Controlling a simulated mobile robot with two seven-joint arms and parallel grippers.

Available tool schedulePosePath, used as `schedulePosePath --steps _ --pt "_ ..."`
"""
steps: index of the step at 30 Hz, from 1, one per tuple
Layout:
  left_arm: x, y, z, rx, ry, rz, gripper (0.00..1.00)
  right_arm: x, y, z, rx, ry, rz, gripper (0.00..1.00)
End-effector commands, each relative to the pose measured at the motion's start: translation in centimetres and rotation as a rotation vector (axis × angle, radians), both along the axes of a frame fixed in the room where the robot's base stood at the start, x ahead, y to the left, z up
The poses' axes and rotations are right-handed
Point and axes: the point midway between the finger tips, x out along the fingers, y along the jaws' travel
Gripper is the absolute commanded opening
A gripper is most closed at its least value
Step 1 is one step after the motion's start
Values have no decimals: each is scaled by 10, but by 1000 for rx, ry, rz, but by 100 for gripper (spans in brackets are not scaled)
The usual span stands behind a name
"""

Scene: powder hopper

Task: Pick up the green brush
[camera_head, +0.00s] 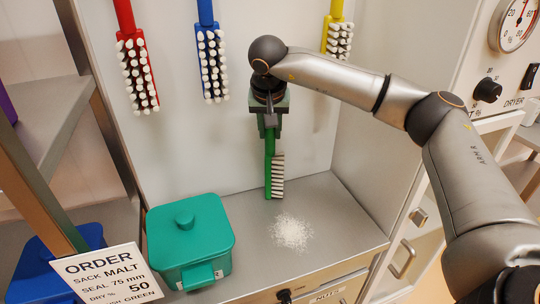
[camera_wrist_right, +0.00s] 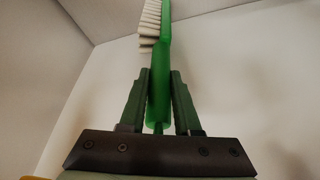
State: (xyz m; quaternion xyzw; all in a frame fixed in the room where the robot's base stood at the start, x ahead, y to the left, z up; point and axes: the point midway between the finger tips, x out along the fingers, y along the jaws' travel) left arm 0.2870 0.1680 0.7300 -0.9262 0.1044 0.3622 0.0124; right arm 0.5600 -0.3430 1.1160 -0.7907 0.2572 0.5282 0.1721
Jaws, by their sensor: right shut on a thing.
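The green brush (camera_head: 269,160) has a green back and white bristles. It hangs upright, bristles low, just above the grey shelf in the head view. My right gripper (camera_head: 268,134) is shut on its handle from above. In the right wrist view the green brush (camera_wrist_right: 163,65) stands between the two fingers of my right gripper (camera_wrist_right: 160,85), its bristles pointing left. In the head view its lower end is close to the shelf; I cannot tell whether it touches. My left gripper is not in view.
A red brush (camera_head: 137,70), a blue brush (camera_head: 211,60) and a yellow brush (camera_head: 338,38) hang on the back wall. White powder (camera_head: 291,231) lies on the shelf (camera_head: 330,205). A teal lidded box (camera_head: 190,240) and an order card (camera_head: 108,277) stand front left.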

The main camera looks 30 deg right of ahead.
Motion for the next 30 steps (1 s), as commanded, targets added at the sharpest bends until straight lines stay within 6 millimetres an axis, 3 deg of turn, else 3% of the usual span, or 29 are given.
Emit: schedulePosePath --steps 8,15,23,28,30 --pt "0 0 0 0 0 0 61 0 0 5 0 -2 -1 0" --pt "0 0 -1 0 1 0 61 0 1 35 2 -5 1 0" --pt "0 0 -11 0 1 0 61 -49 12 92 0 -9 3 0" --pt "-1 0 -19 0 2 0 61 -94 21 111 -1 -6 4 0" --pt "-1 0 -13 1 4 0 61 -106 23 121 -4 -6 1 0"
